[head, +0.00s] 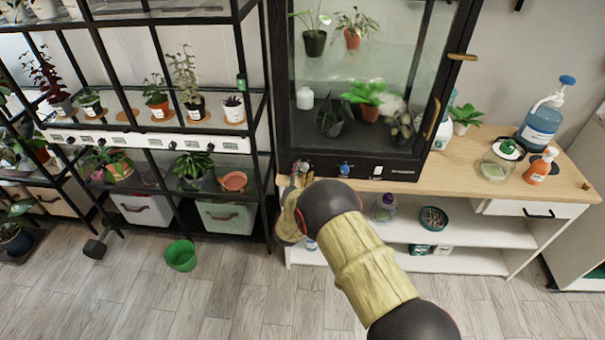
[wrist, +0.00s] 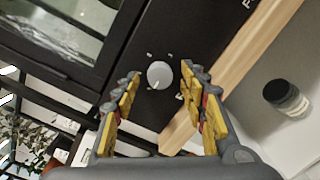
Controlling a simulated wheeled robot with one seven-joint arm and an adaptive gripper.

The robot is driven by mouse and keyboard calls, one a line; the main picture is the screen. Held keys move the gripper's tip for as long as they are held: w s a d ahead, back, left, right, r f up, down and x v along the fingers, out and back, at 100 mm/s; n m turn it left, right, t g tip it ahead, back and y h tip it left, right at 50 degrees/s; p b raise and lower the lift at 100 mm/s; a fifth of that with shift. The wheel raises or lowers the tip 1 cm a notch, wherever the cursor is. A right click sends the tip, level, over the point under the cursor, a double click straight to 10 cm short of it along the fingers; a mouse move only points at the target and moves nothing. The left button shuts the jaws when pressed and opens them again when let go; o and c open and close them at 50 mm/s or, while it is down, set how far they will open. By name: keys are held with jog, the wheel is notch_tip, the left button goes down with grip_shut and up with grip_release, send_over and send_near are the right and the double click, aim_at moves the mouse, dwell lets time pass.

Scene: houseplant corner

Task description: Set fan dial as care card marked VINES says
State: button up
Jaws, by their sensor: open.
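A round light-grey dial (wrist: 159,74) sits on the black lower panel (wrist: 150,112) of the glass plant cabinet, with small marks around it. Its pointer setting is too small to read surely, and the lettering beside it is cut off. My gripper (wrist: 161,90) is open, its yellow-padded fingers on either side of the dial; I cannot tell whether they touch it. In the head view my gripper (head: 300,174) is at the panel's left end, and the dial there is hidden. No care card marked VINES is readable.
A blue knob (head: 345,169) and a white switch (head: 378,170) are further right on the panel. The cabinet stands on a wooden-topped bench (head: 470,180) with bottles at right. A plant rack (head: 150,140) stands left. A green bucket (head: 181,255) is on the floor.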

jog(key=shift+c, duration=1.2)
grip_shut()
